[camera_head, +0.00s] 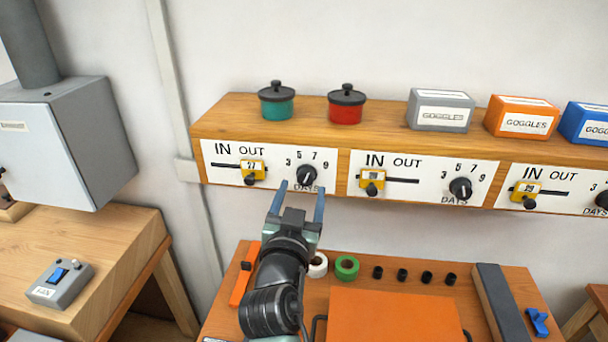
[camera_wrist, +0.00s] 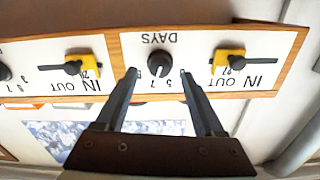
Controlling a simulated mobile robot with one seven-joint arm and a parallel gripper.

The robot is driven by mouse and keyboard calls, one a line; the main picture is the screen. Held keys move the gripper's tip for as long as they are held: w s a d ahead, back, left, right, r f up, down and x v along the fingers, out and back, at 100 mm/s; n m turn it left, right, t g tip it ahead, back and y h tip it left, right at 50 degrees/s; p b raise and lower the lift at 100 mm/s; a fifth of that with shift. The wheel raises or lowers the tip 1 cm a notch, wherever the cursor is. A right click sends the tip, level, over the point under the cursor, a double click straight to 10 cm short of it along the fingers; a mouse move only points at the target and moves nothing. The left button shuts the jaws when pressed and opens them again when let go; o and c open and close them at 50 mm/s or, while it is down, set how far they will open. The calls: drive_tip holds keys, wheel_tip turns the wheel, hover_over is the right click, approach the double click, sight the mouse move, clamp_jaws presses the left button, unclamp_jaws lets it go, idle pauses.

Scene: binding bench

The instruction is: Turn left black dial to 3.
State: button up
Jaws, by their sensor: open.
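The left black dial (camera_head: 306,175) is on the leftmost white panel, with 3, 5, 7 and 9 printed around its top and DAYS below. Its pale pointer mark seems to point upward, near the 7; the exact setting is hard to tell. My gripper (camera_head: 301,188) is open and empty, its two fingers pointing at this dial. In the wrist view, the panel appears upside down, and the dial (camera_wrist: 160,64) shows between and just beyond the fingertips (camera_wrist: 158,74). I cannot tell whether either finger touches it.
A yellow slider tag (camera_head: 252,168) is left of the dial. A second black dial (camera_head: 460,189) and slider are on the middle panel. Teal (camera_head: 276,104) and red (camera_head: 346,107) pots stand on the shelf above. An orange board (camera_head: 395,315) lies on the bench below.

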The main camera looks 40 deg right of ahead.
sight(305, 181)
drive_tip(key=shift+p+x, duration=0.4)
drive_tip(key=shift+x, duration=1.3)
clamp_jaws()
